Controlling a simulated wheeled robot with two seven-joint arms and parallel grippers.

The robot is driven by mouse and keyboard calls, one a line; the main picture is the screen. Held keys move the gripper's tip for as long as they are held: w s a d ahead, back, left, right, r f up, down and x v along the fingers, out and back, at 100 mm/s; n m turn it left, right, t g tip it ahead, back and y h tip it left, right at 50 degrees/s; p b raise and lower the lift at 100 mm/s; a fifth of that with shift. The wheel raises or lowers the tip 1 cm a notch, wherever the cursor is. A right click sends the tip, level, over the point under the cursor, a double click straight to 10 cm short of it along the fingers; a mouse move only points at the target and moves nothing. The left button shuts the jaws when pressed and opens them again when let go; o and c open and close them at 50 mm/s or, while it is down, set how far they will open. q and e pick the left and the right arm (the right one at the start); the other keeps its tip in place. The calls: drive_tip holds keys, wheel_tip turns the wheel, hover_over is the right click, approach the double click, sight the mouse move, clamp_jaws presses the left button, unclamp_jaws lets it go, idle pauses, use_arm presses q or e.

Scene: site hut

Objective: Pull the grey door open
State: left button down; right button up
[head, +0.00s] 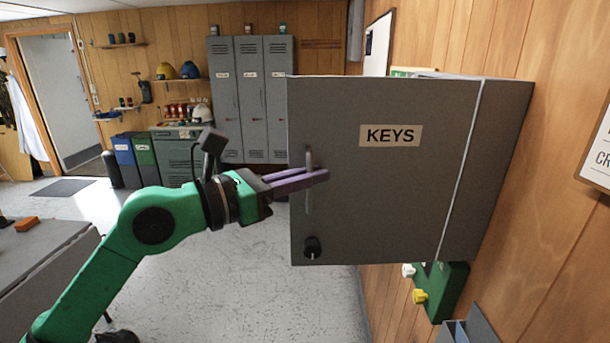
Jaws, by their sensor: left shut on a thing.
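The grey door (385,210) is the front of a grey wall cabinet (497,150) on the wood-panelled wall at the right. It carries a label reading KEYS (390,135), an upright bar handle (309,195) near its left edge and a dark round knob or lock (312,247) below the handle. A pale line runs down between the door and the cabinet body. The door looks closed or nearly so; I cannot tell exactly. My left gripper (318,177), with purple fingers on a green arm, is shut on the handle. My right gripper is out of view.
A grey table (40,265) stands at the lower left. Grey lockers (250,100), bins (135,158) and a low cabinet (178,155) line the far wall. A green box (445,290) with knobs hangs under the key cabinet. The floor (270,275) left of the door is clear.

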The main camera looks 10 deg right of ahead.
use_arm(q)
drive_tip(key=c, duration=1.2)
unclamp_jaws()
drive_tip(key=shift+d, duration=0.1)
drive_tip(key=b+v, duration=0.7)
drive_tip(key=v, duration=0.7)
drive_tip(key=shift+s+a, duration=0.2)
